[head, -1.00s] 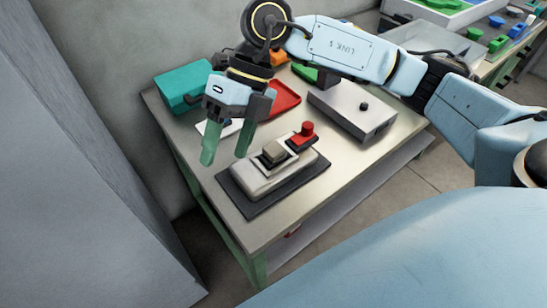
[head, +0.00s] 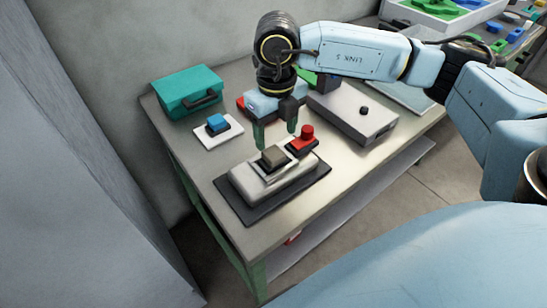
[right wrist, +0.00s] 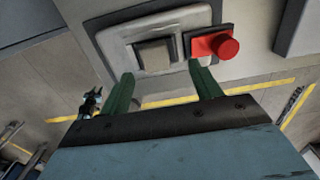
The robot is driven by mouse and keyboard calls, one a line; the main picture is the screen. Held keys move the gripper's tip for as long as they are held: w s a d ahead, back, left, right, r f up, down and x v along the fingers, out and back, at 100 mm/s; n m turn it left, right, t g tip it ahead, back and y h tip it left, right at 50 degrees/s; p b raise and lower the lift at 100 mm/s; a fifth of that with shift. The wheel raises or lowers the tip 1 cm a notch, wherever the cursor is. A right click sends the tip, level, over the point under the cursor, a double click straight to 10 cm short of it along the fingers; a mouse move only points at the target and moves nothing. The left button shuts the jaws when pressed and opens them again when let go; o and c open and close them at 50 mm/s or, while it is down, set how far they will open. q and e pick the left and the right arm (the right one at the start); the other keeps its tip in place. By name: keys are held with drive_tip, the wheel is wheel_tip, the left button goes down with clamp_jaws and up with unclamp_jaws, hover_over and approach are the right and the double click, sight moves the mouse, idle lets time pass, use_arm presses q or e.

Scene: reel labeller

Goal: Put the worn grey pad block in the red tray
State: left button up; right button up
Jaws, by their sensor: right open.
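The worn grey pad block (head: 274,157) sits in the recess on top of a light grey device, the labeller (head: 252,184). The block also shows in the right wrist view (right wrist: 154,54). My right gripper (head: 277,141) is open and empty, with its green fingers pointing down just behind the block. In the right wrist view its fingertips (right wrist: 162,80) lie either side of the block's line, apart from it. The red tray is mostly hidden behind the right gripper in the head view. My left gripper is not in view.
The dark mat (head: 250,214) lies under the labeller.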

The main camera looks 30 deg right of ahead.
sight(274, 152)
drive_tip(key=f, duration=0.5)
drive_tip(key=shift+a, duration=0.35)
drive_tip(key=shift+r, duration=0.1)
drive_tip(key=c, duration=1.2)
